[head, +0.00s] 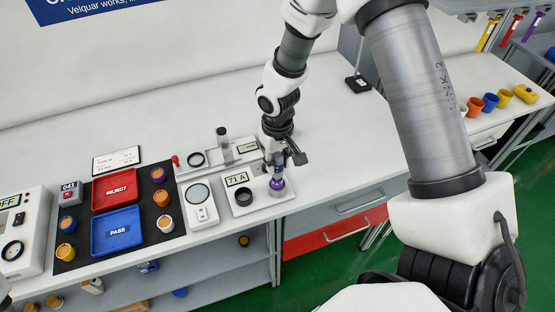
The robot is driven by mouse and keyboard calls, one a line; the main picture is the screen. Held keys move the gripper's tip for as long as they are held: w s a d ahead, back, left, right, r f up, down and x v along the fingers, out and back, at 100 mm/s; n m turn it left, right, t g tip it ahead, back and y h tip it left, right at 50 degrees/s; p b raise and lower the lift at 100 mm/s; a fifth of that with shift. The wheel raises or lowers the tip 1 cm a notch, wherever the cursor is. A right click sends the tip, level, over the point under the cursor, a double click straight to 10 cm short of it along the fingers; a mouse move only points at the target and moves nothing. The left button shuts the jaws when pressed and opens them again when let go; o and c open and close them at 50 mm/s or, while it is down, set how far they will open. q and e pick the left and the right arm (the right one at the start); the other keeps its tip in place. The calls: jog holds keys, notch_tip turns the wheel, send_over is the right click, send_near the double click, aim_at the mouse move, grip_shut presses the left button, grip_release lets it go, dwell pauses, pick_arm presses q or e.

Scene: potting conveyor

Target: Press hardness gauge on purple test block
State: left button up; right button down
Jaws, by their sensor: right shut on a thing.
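My right gripper (275,160) points down over the right end of the test station and is shut on the hardness gauge (277,172), a small upright grey tool. Much of the gauge is hidden by the fingers. The purple test block (277,190) sits directly below it on the white station plate (262,203). The gauge foot appears to meet the block's top, but the exact contact is too small to see. A small display (237,179) beside it reads 71 A.
A red REJECT tray (115,181) and a blue PASS tray (104,245) lie on a black mat (150,212) with several filled pots. A white unit with a round grey disc (199,194) stands left of the display. The bench behind is mostly clear.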

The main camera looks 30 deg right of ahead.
jog(key=shift+w+r+p, duration=0.1)
jog(key=shift+r+p, duration=0.45)
jog(key=shift+r, duration=0.15)
notch_tip(320, 180, up, 5)
jog(key=p, duration=0.4)
jog(key=shift+f, duration=0.2)
jog(key=shift+f, duration=0.1)
jog(key=shift+d, duration=0.1)
dwell(0.7)
